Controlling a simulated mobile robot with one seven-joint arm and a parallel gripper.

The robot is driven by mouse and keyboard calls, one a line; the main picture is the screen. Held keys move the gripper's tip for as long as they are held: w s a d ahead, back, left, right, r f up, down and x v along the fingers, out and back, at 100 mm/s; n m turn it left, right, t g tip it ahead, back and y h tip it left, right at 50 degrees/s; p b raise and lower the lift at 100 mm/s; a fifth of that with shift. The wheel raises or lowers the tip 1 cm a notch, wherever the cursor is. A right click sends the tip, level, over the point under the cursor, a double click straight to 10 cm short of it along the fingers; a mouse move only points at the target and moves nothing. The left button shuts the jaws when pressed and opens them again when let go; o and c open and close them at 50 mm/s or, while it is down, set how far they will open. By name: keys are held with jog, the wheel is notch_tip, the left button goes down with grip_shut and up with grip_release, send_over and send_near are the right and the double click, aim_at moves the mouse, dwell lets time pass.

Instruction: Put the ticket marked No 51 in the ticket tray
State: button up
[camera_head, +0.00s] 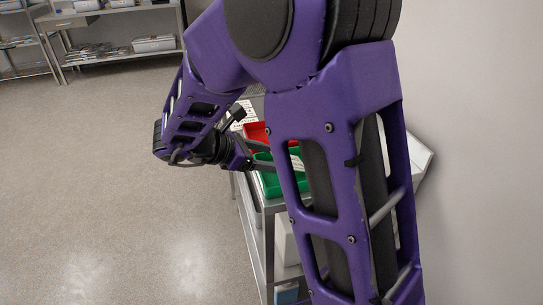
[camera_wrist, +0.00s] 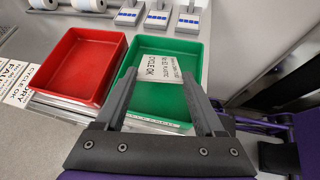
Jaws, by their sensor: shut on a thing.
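In the wrist view a white ticket (camera_wrist: 158,69) with dark print, including "CYCLE OK", is between my fingertips. My gripper (camera_wrist: 160,75) is shut on it, above a green tray (camera_wrist: 160,46). I cannot read a No 51 on the ticket. A red tray (camera_wrist: 84,65) stands beside the green one, on its left; both look empty. In the head view my arm hides much of the green tray (camera_head: 268,179) and red tray (camera_head: 256,133). Which tray is the ticket tray is not clear from the print.
Printed white cards (camera_wrist: 17,82) lie left of the red tray. Small grey devices with blue marks (camera_wrist: 160,18) stand behind the trays, with white rolls (camera_wrist: 88,5) to their left. The trays sit on a steel cart beside a wall (camera_head: 485,120). Open floor (camera_head: 120,180) lies left.

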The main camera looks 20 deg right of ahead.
jog(key=o, duration=1.3)
jog(key=shift+c, duration=0.2)
jog(key=p+v, duration=0.1)
jog(key=v, duration=1.6)
jog(key=shift+a, duration=0.2)
jog(key=shift+r, duration=0.1)
